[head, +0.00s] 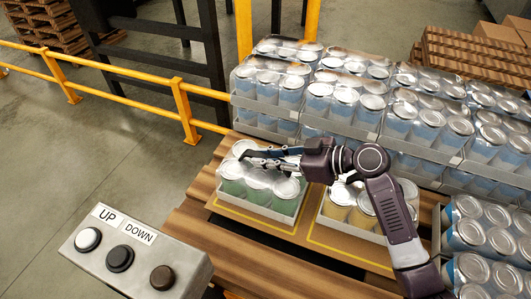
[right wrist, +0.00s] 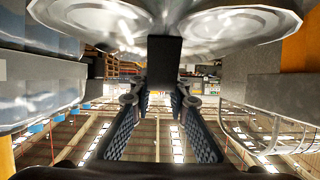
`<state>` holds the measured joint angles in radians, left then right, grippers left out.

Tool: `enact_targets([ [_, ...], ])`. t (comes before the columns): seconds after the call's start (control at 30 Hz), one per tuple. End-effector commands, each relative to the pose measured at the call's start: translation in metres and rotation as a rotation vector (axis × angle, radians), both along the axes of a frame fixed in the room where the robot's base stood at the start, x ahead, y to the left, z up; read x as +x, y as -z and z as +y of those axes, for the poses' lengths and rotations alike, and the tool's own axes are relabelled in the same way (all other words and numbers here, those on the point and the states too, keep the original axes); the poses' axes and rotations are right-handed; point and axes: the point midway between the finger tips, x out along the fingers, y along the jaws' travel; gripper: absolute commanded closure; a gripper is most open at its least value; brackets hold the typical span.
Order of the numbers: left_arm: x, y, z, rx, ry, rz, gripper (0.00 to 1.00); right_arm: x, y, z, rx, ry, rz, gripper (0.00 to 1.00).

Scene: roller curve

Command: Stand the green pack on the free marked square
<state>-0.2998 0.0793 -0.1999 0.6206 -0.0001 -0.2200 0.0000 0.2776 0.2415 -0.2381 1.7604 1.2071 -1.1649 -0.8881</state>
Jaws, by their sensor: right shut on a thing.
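The green pack (head: 258,198), a tray of silver-topped green cans under clear wrap, is upright in the head view. It is over the left marked square (head: 253,217), whose yellow outline shows along its left and front sides. I cannot tell whether its base touches the board. My right gripper (head: 262,157) reaches in from the right over the pack's top and is shut on it. The right wrist view shows the two fingers (right wrist: 161,98) close below silver can lids (right wrist: 236,22); the grip itself is partly hidden. My left gripper is not in view.
A yellow pack (head: 350,213) stands on the marked square to the right. Stacked blue packs (head: 340,98) stand close behind, and more blue packs (head: 482,238) stand at the right. A control box (head: 135,256) with UP and DOWN labels is at front left. A yellow rail (head: 110,68) runs behind.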

Motion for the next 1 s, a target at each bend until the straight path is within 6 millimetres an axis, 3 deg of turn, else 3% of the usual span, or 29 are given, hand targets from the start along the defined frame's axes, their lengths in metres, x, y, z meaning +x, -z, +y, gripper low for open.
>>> enact_targets([
  [0.2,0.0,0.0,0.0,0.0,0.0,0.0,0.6,0.0,0.0,0.0,-0.001,0.0,0.001,0.67],
  [0.53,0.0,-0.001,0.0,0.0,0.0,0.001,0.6,-0.002,-0.002,-0.005,-0.002,0.001,0.0,0.67],
  [1.0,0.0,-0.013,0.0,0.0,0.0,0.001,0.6,-0.033,-0.036,-0.081,-0.005,0.001,0.001,0.67],
])
